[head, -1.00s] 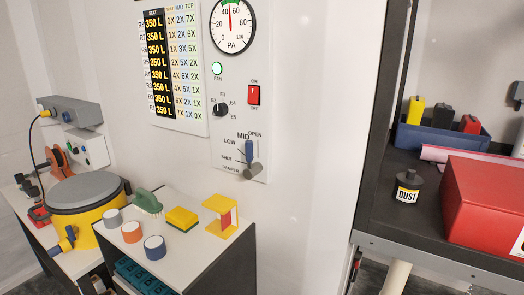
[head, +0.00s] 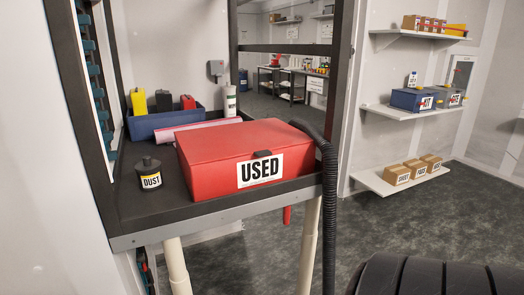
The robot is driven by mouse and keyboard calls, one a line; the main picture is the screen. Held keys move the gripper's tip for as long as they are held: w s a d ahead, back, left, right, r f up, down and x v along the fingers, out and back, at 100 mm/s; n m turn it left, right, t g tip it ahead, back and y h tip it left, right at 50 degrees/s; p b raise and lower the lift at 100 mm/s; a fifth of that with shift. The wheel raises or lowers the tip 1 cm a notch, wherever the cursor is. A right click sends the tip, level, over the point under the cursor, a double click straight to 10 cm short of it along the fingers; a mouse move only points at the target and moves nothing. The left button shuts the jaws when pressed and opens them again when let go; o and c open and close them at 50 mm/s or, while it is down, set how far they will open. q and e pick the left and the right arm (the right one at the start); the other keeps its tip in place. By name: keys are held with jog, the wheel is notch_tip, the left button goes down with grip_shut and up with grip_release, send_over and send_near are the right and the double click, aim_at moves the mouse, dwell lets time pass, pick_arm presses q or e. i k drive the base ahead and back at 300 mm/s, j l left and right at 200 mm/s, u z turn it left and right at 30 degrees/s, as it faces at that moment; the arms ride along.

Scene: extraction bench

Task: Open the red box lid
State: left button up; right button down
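The red box (head: 215,183) sits on the dark bench top, with a white label reading USED on its front. Its red lid (head: 243,143) is closed, and a small dark latch or handle (head: 263,154) shows at the lid's front edge. Neither of my grippers is in view. A dark ribbed part at the bottom right looks like one of my arm links.
A black hose (head: 328,190) hangs at the box's right side. Wall shelves (head: 415,110) hold boxes; grey floor is open at right.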

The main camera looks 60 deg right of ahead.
aim_at(201, 146)
jog(key=z, duration=1.9)
